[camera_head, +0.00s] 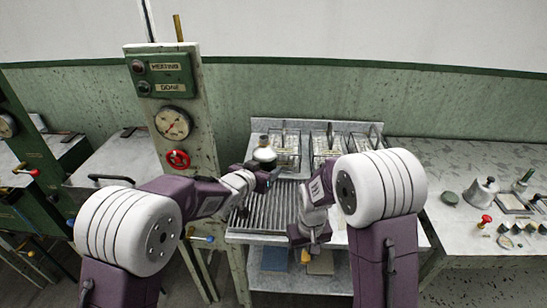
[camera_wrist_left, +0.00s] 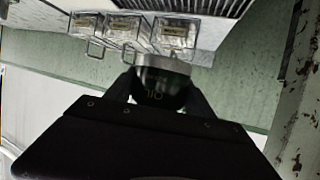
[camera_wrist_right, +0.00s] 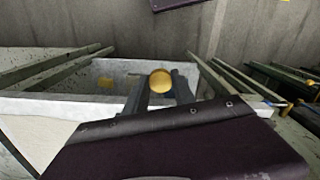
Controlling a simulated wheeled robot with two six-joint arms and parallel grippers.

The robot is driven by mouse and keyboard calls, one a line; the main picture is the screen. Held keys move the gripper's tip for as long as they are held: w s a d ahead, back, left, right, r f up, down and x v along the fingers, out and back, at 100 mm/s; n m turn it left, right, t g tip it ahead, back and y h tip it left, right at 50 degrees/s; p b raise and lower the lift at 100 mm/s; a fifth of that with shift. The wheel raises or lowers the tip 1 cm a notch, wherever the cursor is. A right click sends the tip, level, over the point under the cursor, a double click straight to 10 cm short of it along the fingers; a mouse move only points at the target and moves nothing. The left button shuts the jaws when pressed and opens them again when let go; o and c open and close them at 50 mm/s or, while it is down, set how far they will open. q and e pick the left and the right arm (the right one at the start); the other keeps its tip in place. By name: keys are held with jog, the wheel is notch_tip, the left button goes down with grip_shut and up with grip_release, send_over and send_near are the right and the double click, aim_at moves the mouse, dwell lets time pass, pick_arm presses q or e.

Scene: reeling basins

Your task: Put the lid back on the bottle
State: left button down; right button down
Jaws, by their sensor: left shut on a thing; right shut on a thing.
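In the left wrist view the bottle (camera_wrist_left: 160,85) is dark, carries the letters OIL, and sits between the fingers. My left gripper (camera_head: 268,176) is shut on it. A round gold lid (camera_wrist_right: 160,79) is between the fingertips of my right gripper (camera_wrist_right: 162,90), which is shut on it. In the head view the lid (camera_head: 305,256) is a small yellow patch below the right gripper, low by the stand's front and apart from the bottle.
A ribbed metal stand (camera_head: 262,213) holds several wire baskets (camera_head: 286,143) at its back. A control post (camera_head: 195,130) with a gauge and red valve wheel rises at left. The right bench (camera_head: 415,160) carries small tools. Blue (camera_head: 275,259) and tan (camera_head: 320,263) pieces lie below the stand.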

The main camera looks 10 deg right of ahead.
pick_arm(q)
jog(key=s+a+f+m+g+h, duration=0.1)
jog(key=s+a+f, duration=0.1)
jog(key=a+f, duration=0.2)
jog(key=s+a+f+m+g+h, duration=0.1)
jog(key=s+a+f, duration=0.2)
jog(key=a, duration=0.8)
jog(key=shift+f, duration=0.45)
